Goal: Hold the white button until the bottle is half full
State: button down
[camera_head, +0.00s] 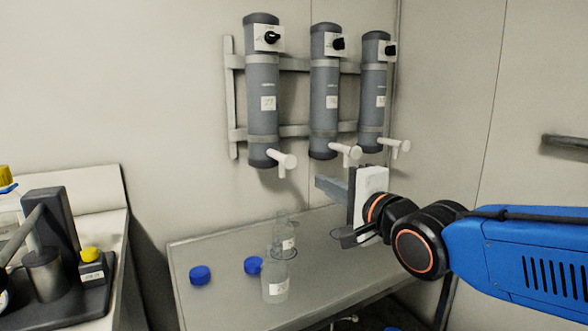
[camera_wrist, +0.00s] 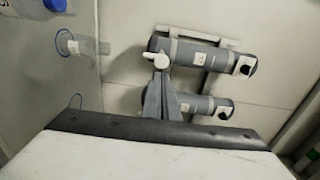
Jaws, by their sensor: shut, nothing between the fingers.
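Three grey cylinders hang on the wall in the head view: left (camera_head: 262,85), middle (camera_head: 324,90) and right (camera_head: 373,90). Each has a white tap below, the middle one (camera_head: 345,154) also showing in the wrist view (camera_wrist: 161,61). I cannot make out which part is the white button. My gripper (camera_head: 319,184) is shut and empty, its tips below the middle tap in the head view; in the wrist view the tips (camera_wrist: 157,80) appear close to a tap. Contact cannot be told. Two clear bottles, front (camera_head: 276,278) and rear (camera_head: 283,232), stand on the table; their fill is unclear.
Two blue caps, left (camera_head: 200,275) and right (camera_head: 253,265), lie on the grey table (camera_head: 220,310). A bench with dark equipment (camera_head: 50,225) stands at the left. A wall rail (camera_head: 565,142) juts out at the right. The table's left part is mostly clear.

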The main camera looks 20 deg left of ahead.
aim_at(285, 162)
jog(key=shift+s+a+r, duration=0.15)
jog(key=shift+a+r, duration=0.05)
jog(key=shift+a, duration=0.1)
jog(key=shift+a, duration=0.1)
jog(key=x, duration=1.3)
jog(key=shift+a+r, duration=0.1)
jog(key=shift+a, duration=0.1)
jog(key=shift+w+a, duration=0.1)
jog(key=shift+w, duration=0.2)
jog(key=shift+a, duration=0.1)
jog(key=shift+w+a, duration=0.5)
jog(key=shift+w+r, duration=0.15)
jog(key=shift+r, duration=0.15)
jog(key=shift+a+f, duration=0.1)
jog(key=shift+a, duration=0.2)
dwell(4.6)
